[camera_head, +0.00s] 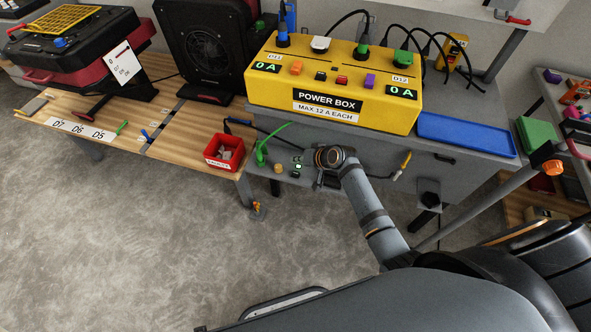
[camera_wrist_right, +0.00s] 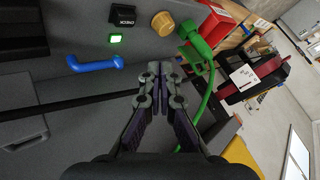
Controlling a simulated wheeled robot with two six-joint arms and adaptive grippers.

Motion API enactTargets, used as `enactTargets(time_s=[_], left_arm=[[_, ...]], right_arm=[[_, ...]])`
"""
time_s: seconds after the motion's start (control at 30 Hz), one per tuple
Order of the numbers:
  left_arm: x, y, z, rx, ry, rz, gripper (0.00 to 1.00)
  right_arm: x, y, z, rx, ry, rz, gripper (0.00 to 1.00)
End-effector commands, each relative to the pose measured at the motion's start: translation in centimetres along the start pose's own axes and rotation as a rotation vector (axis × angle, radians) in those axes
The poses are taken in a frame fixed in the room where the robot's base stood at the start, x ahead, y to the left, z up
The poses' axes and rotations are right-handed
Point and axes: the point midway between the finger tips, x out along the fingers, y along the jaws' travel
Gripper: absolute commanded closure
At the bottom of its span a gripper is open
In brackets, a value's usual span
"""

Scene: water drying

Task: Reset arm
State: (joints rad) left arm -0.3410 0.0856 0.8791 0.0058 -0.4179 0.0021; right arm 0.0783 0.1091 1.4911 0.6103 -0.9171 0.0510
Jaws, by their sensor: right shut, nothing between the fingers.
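My right arm reaches in from the lower right in the head view. Its gripper (camera_wrist_right: 161,82) is shut and empty in the right wrist view, with its fingertips together in front of a grey panel. In the head view the wrist hides most of this gripper. My left gripper is in neither view.
A green plug (camera_wrist_right: 192,32) with a green cable sits at the grey panel (camera_wrist_right: 60,115), beside a yellow knob (camera_wrist_right: 159,47), a green light (camera_wrist_right: 115,40) and a blue handle (camera_wrist_right: 95,64). The yellow power box (camera_head: 335,85), a blue tray (camera_head: 466,134) and a red bin (camera_head: 223,151) are nearby.

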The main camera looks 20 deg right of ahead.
Motion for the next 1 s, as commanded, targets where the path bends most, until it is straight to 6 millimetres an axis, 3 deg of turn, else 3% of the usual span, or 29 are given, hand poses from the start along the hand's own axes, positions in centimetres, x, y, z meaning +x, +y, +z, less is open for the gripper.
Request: enactTargets(time_s=[0.77,0.87,1.0], left_arm=[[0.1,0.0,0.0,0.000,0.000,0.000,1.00],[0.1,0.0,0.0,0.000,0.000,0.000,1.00],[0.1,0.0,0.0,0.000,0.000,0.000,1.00]], right_arm=[[0.0,0.1,0.3,-0.005,-0.003,0.003,1.00],[-1.4,0.4,2.1,-0.057,-0.037,0.036,1.00],[-6.2,1.2,6.7,-0.189,-0.130,0.143,1.00]])
